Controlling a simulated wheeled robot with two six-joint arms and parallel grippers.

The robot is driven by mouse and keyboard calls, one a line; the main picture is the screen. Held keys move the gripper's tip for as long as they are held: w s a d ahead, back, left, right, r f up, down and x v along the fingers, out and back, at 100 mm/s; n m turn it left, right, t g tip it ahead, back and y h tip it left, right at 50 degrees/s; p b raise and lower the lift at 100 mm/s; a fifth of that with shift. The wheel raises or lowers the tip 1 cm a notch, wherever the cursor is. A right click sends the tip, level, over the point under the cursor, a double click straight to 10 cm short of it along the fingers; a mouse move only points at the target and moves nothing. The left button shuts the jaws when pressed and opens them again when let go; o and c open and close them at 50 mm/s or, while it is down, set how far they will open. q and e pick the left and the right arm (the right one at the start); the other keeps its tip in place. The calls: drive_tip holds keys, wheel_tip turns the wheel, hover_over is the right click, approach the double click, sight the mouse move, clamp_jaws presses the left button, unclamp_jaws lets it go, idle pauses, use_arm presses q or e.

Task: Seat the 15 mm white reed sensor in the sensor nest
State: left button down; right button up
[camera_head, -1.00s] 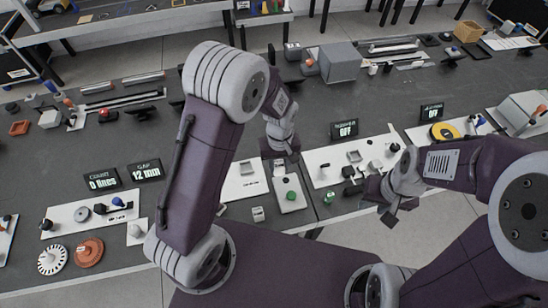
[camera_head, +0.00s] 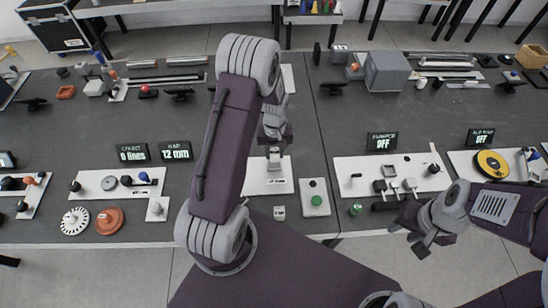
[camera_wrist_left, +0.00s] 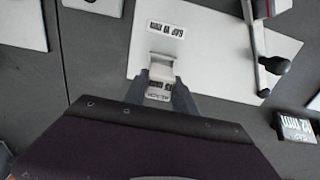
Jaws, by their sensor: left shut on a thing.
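My left gripper (camera_head: 274,149) is shut on a small white block with a printed label, seemingly the reed sensor (camera_wrist_left: 158,93). The sensor sits between the two grey fingertips in the left wrist view (camera_wrist_left: 161,90). It is over a white plate (camera_head: 258,187). A pale grey notched piece, perhaps the sensor nest (camera_wrist_left: 162,67), shows just beyond the fingertips; I cannot tell whether the sensor touches it. My right gripper (camera_head: 421,240) hangs at the bench's front edge, fingers apart, seemingly empty.
A small pale block (camera_head: 279,212) stands at the front edge, near a plate with a green button (camera_head: 316,199). A "12 mm" gap display (camera_head: 176,151) stands to the left. In the wrist view, a post with a black knob (camera_wrist_left: 275,66) stands beside the plate's label.

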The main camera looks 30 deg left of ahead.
sight(274, 159)
use_arm(q)
drive_tip(key=shift+a+f, duration=0.1)
drive_tip(key=shift+f, duration=2)
drive_tip(key=shift+f, duration=0.2)
drive_tip(key=c, duration=1)
unclamp_jaws()
drive_tip(key=shift+r, duration=0.15)
wheel_tip(274, 159, up, 12)
drive_tip(key=shift+r, duration=0.15)
drive_tip(key=s+d+r+m, duration=0.1)
drive_tip(key=s+d+m, duration=0.1)
drive_tip(key=s, duration=0.2)
drive_tip(key=s+d+r+m, duration=0.2)
drive_tip(key=s+d, duration=0.1)
drive_tip(key=s, duration=0.1)
drive_tip(key=s+d+r+m+t, duration=0.1)
drive_tip(key=s+d+m, duration=0.1)
drive_tip(key=s, duration=0.2)
drive_tip(key=shift+s+d+r, duration=0.15)
drive_tip(key=shift+s+d, duration=0.05)
drive_tip(key=shift+d, duration=0.05)
